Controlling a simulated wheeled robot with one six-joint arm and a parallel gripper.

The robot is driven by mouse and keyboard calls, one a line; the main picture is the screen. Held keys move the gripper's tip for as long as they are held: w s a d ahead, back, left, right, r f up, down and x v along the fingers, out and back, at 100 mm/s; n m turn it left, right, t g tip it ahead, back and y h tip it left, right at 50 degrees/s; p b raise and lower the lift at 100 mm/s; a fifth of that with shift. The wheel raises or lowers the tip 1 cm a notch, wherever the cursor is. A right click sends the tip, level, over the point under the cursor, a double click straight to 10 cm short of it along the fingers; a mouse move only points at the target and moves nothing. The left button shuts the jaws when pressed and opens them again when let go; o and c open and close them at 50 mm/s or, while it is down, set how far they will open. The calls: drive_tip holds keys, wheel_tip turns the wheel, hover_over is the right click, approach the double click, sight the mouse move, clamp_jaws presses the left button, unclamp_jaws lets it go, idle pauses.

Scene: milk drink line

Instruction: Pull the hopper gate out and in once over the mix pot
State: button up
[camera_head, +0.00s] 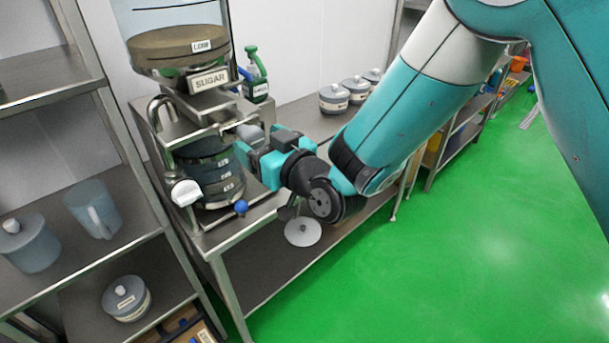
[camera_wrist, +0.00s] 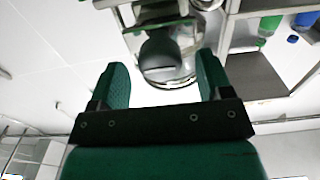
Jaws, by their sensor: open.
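The sugar hopper (camera_head: 182,50), labelled SUGAR and LOW, stands on a metal frame at the upper left of the head view. The dark mix pot (camera_head: 212,172) with level marks sits below it. A grey rounded knob (camera_head: 250,132), seemingly the gate's handle, sticks out under the hopper on the right. My gripper (camera_head: 258,152) is open beside this knob. In the wrist view a grey rounded end (camera_wrist: 160,52) lies between the spread green fingers of my gripper (camera_wrist: 162,70). I cannot tell whether they touch it. The gate plate itself is hidden.
A green spray bottle (camera_head: 256,76) stands behind the hopper. Several lidded jars (camera_head: 334,98) stand farther back on the counter. A shelf with a clear jug (camera_head: 92,208) is at the left. A blue ball knob (camera_head: 241,207) is low by the pot. The green floor at right is clear.

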drive_tip(key=b+v, duration=1.5)
drive_tip(key=b, duration=0.2)
drive_tip(key=shift+d+b, duration=0.2)
drive_tip(key=shift+b, duration=0.2)
drive_tip(key=shift+s, duration=0.1)
drive_tip(key=shift+c, duration=0.2)
